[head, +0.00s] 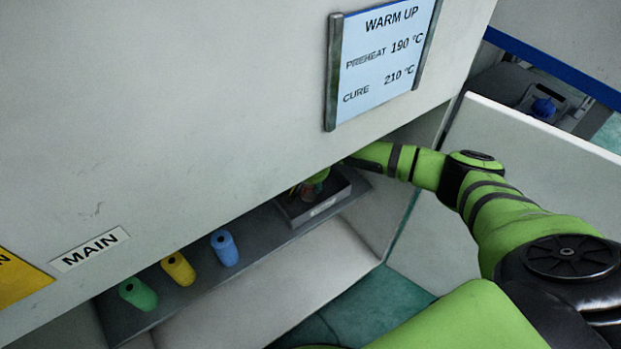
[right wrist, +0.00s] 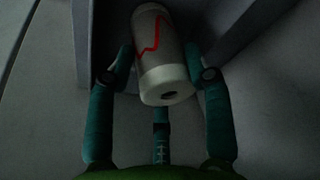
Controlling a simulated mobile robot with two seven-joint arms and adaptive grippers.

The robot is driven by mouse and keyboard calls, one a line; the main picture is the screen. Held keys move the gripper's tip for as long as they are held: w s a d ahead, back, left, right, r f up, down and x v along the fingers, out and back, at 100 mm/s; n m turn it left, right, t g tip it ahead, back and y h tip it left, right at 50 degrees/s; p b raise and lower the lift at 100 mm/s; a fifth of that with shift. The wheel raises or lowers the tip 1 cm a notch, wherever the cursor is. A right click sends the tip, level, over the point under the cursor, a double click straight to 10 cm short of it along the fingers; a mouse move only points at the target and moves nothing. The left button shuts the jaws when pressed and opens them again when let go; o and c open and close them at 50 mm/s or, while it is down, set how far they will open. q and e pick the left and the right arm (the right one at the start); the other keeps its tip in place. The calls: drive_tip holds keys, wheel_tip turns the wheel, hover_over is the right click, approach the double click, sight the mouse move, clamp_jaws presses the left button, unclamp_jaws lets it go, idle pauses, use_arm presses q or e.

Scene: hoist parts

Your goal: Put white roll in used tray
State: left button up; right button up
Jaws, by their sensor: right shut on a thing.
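The white roll (right wrist: 165,75) has a red zigzag line and a dark hole in its near end. In the right wrist view my right gripper (right wrist: 160,58) has its fingers on either side of the roll and is shut on it. In the head view my right arm reaches under the large panel. The hand is mostly hidden there, above a dark tray (head: 292,212) with a pale label too small to read. I cannot make out the roll in the head view. My left gripper is not in view.
The panel (head: 180,120) overhangs the shelf and carries a "WARM UP" sign (head: 385,55). A pale partition (head: 540,160) stands on the right.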

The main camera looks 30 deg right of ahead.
drive_tip(key=o, duration=1.2)
drive_tip(key=shift+r, duration=0.1)
drive_tip(key=shift+r, duration=0.3)
drive_tip(key=p+v, duration=0.2)
drive_tip(key=v, duration=0.3)
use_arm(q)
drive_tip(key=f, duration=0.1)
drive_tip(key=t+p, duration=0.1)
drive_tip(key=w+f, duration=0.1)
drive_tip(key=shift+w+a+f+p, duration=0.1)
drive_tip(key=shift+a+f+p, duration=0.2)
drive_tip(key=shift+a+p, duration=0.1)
use_arm(e)
drive_tip(key=s+a, duration=0.4)
drive_tip(key=s, duration=0.7)
drive_tip(key=shift+a+f, duration=0.15)
drive_tip(key=shift+f, duration=0.2)
